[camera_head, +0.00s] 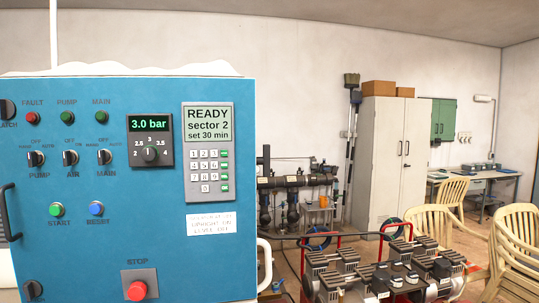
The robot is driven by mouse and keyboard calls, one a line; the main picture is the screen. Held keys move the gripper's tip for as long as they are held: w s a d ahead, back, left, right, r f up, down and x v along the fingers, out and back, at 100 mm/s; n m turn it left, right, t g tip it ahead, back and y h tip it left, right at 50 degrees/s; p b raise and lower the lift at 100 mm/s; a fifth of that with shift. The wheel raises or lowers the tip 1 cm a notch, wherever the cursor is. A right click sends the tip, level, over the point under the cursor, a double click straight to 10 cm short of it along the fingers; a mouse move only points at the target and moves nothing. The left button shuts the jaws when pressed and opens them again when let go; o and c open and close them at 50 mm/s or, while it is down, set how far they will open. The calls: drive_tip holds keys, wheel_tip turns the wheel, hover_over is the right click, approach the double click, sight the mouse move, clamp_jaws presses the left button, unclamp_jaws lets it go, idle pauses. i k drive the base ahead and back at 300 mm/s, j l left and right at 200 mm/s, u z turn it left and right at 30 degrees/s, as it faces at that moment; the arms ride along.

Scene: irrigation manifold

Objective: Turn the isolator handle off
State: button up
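A blue control cabinet (100,250) fills the left of the head view. No handle in view has a label I can read as isolator, so I cannot tell which one it is. A black rotary knob (34,290) is partly in view at the bottom left of the cabinet face. Another dark knob (6,110) is cut by the left edge, above a label ending in LATCH. Three black selector switches, PUMP (36,158), AIR (70,157) and MAIN (104,157), sit in a row. My gripper is not in view.
The cabinet also bears a red STOP button (137,290), a pressure dial (150,154), a keypad (209,170) and a black bar handle (9,212).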

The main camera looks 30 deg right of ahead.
sight(264, 161)
drive_tip(key=i+l+u, duration=0.1)
drive_tip(key=l, duration=0.35)
drive_tip(key=i+l+u, duration=0.15)
drive_tip(key=l, duration=0.35)
drive_tip(key=i+l+u, duration=0.1)
drive_tip(key=l, duration=0.35)
drive_tip(key=i+l+u, duration=0.15)
drive_tip(key=l, duration=0.35)
